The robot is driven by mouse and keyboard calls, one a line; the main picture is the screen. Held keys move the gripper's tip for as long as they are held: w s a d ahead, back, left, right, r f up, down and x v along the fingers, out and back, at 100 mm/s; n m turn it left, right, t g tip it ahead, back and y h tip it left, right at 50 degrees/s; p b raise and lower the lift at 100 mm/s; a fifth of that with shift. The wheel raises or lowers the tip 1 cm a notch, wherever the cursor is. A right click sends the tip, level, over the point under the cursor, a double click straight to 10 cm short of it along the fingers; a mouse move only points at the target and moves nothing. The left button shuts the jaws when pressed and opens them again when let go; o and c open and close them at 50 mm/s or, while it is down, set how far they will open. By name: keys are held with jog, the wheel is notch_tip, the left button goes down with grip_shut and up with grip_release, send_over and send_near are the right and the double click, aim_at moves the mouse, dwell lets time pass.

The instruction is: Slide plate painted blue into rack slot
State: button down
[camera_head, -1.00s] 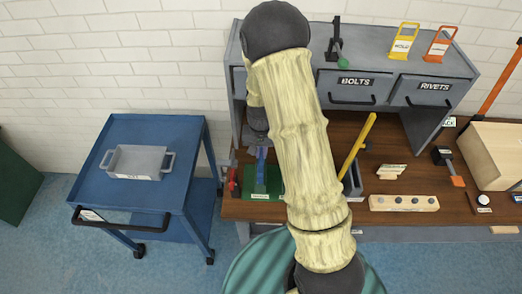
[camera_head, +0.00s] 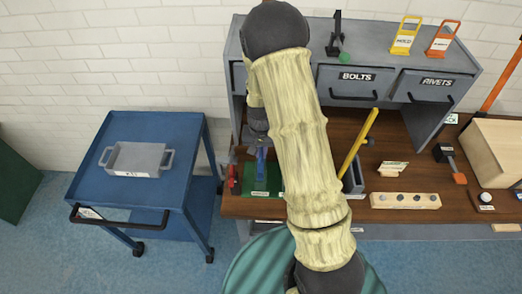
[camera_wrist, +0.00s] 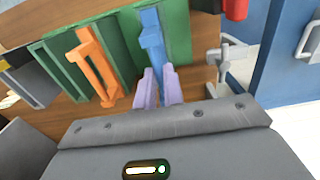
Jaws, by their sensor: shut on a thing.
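The blue plate (camera_wrist: 151,36) is a narrow blue piece with a handle-like part in the wrist view. It also shows in the head view (camera_head: 262,160), partly hidden by my arm. My gripper (camera_wrist: 159,88) has two pale purple fingers, shut on its near end. The green rack (camera_wrist: 122,40) lies around and beyond the plate; its slots run alongside each other. The rack also shows in the head view (camera_head: 268,181). I cannot tell how deep the plate sits in its slot. In the head view my arm hides most of the gripper.
An orange plate (camera_wrist: 95,63) stands in the rack left of the blue one. A red object (camera_wrist: 236,8) and a grey metal fitting (camera_wrist: 226,55) are close on the right. A blue cart (camera_head: 92,165) with a grey tray (camera_head: 137,159) stands left of the bench.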

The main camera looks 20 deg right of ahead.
jog(key=shift+f+b, duration=0.65)
jog(key=shift+f, duration=0.3)
jog(key=c, duration=1.4)
grip_release()
jog(key=shift+c, duration=0.2)
jog(key=shift+r, duration=0.1)
notch_tip(320, 180, up, 17)
jog(key=b, duration=0.2)
jog(key=shift+r, duration=0.15)
jog(key=shift+s, duration=0.1)
jog(key=s+f+n+t, duration=0.2)
jog(key=s+n, duration=0.1)
jog(key=s, duration=1.1)
jog(key=shift+f+n+t, duration=0.3)
jog(key=shift+f, duration=0.05)
